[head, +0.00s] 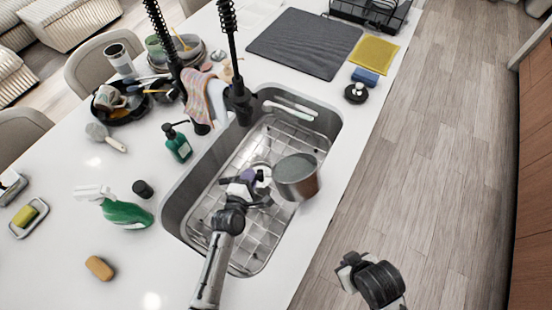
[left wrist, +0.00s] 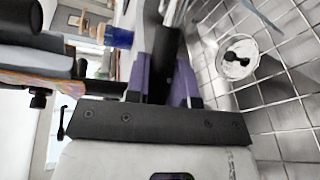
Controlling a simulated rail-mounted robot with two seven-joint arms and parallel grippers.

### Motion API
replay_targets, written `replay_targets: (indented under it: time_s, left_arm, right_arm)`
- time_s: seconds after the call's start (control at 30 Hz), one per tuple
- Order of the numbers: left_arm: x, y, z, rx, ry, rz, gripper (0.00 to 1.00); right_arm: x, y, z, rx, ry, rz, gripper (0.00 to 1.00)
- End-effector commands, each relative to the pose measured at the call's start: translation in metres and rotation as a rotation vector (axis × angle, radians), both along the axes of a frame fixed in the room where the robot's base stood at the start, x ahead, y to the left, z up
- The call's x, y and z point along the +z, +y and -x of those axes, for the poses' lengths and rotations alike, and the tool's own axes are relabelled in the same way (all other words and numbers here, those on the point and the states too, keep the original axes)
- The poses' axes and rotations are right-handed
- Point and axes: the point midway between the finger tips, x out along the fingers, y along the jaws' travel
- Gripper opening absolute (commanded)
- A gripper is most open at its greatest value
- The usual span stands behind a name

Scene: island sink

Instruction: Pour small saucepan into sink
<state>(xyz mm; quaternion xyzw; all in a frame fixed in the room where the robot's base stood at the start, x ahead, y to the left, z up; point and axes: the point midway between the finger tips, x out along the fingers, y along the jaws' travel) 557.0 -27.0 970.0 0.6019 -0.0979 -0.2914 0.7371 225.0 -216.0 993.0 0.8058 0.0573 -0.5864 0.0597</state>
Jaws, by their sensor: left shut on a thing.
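The small metal saucepan (head: 304,189) is held above the right side of the sink (head: 186,196), near its right rim. Its grey round top faces mostly up in the head view; I cannot tell what is inside or its exact tilt. My left gripper (head: 259,181) is over the sink, left of the pan, shut on its handle. In the left wrist view, the purple finger pads close around the dark handle (left wrist: 166,62); the pan's body is not clear there. My right gripper (head: 350,268) is low at the right, beyond the counter edge, apart from the pan; its fingers are unclear.
A wire rack lines the sink floor, with a drain (left wrist: 238,60). The black faucet (head: 238,95) rises at the back left rim. A soap bottle (head: 178,146), green spray bottle (head: 127,214) and pan of dishes (head: 122,107) stand left. A dark mat (head: 305,43) lies behind.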

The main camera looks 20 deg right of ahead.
Motion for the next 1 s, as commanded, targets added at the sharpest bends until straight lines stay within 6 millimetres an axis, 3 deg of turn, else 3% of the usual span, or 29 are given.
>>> replay_targets:
  time_s: [1.0]
  left_arm:
    - [-0.0014, 0.0006, -0.0043, 0.0, 0.033, 0.016, 0.0]
  right_arm:
    - [0.0005, -0.0027, 0.0001, 0.006, 0.0, 0.009, 0.0]
